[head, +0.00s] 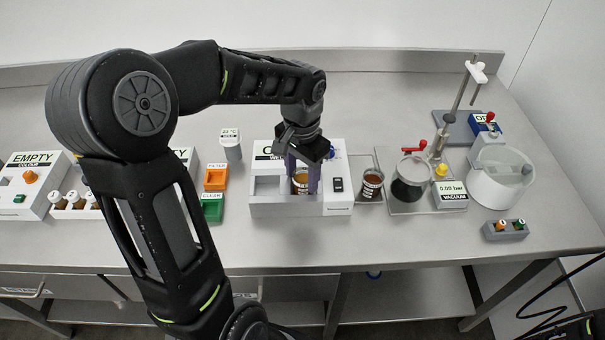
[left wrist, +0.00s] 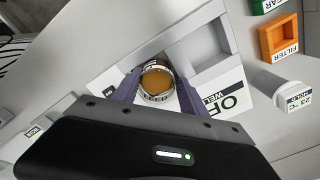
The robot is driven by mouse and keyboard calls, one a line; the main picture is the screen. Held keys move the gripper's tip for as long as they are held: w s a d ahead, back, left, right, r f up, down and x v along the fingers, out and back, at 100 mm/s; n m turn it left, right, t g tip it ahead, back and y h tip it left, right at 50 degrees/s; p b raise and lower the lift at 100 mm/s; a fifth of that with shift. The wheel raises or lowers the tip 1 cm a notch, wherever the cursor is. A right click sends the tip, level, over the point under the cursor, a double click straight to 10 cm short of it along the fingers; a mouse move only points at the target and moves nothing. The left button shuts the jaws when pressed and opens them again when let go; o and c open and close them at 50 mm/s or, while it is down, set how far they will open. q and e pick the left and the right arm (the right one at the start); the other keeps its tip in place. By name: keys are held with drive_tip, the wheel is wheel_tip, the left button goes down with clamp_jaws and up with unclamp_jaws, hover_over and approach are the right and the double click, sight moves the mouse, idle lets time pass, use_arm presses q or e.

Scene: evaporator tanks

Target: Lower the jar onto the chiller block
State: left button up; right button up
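The jar (head: 301,186) has a light label band and amber-brown contents. It is upright between the two purple fingers of my left gripper (head: 303,178). In the left wrist view the jar (left wrist: 157,82) shows from above, with a finger close against each side. The white block (head: 258,209), which I take for the chiller, has a label partly hidden by my gripper. Its left recess is empty, and the jar is at the right recess. I cannot tell whether the jar's base touches the floor of the recess. My right gripper is not in view.
A second jar (head: 371,184) stands just right of the block. Further right are a dark-filled vessel (head: 411,180), a vacuum readout (head: 452,196) and a round clear-walled tub (head: 501,178). Orange FILTER (head: 215,178) and green CLEAR (head: 212,208) trays lie left.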

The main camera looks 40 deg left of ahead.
use_arm(q)
drive_tip(key=shift+s+d+f, duration=0.2)
drive_tip(key=shift+d+f, duration=0.05)
drive_tip(key=shift+d, duration=0.05)
drive_tip(key=shift+w+r, duration=0.1)
drive_tip(key=shift+r, duration=0.2)
wheel_tip(320, 180, up, 8)
drive_tip(key=shift+a+f+b, duration=0.15)
drive_tip(key=shift+a+b, duration=0.1)
drive_tip(key=shift+b, duration=0.1)
idle(0.8)
